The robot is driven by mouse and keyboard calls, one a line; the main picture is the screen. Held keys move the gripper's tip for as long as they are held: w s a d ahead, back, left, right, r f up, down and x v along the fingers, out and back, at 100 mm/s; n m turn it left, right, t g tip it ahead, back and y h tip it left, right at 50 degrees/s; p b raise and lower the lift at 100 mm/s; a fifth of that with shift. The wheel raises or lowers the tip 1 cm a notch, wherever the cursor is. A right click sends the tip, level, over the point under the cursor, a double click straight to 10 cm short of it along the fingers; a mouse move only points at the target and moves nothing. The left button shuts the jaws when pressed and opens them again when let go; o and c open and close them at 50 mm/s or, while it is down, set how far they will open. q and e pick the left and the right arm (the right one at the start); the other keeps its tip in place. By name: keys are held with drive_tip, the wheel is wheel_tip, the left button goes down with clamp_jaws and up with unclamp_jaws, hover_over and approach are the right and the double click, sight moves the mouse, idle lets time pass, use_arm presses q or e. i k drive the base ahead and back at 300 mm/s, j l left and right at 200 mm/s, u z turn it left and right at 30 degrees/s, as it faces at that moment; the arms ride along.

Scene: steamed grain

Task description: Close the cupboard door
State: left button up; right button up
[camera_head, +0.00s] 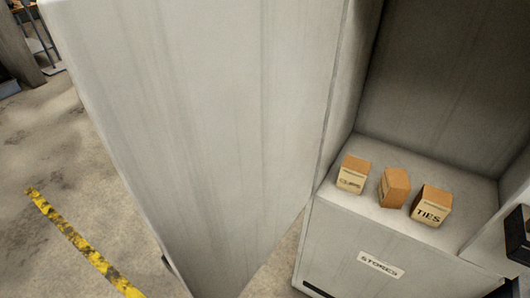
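The cupboard door (200,120) is a large pale grey panel that stands open and fills the left and middle of the head view. It is hinged beside the cupboard opening and swings out toward me. A small dark part, perhaps its handle, shows at its lower left edge. The cupboard (450,90) is open at the right, with its inside and shelf in plain sight. Neither of my grippers shows in this view.
Three small cardboard boxes stand on the shelf: a clips box (352,183), a plain one (394,190) and a ties box (430,212). Below is a front labelled STORES (380,264). Black parts (518,235) jut in at the right edge. Concrete floor with a yellow stripe (80,240) lies left.

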sight(210, 114)
drive_tip(key=k+z, duration=0.35)
drive_tip(key=k+l+z, duration=0.15)
drive_tip(key=z, duration=0.2)
drive_tip(key=i+j+z, duration=0.15)
drive_tip(key=j+z, duration=0.15)
drive_tip(key=j, duration=0.2)
drive_tip(key=i+j+z, duration=0.1)
drive_tip(key=j+z, duration=0.15)
drive_tip(key=j, duration=0.3)
drive_tip(key=j+z, duration=0.3)
drive_tip(key=j, duration=0.25)
drive_tip(key=i+j, duration=0.1)
drive_tip(key=j, duration=0.65)
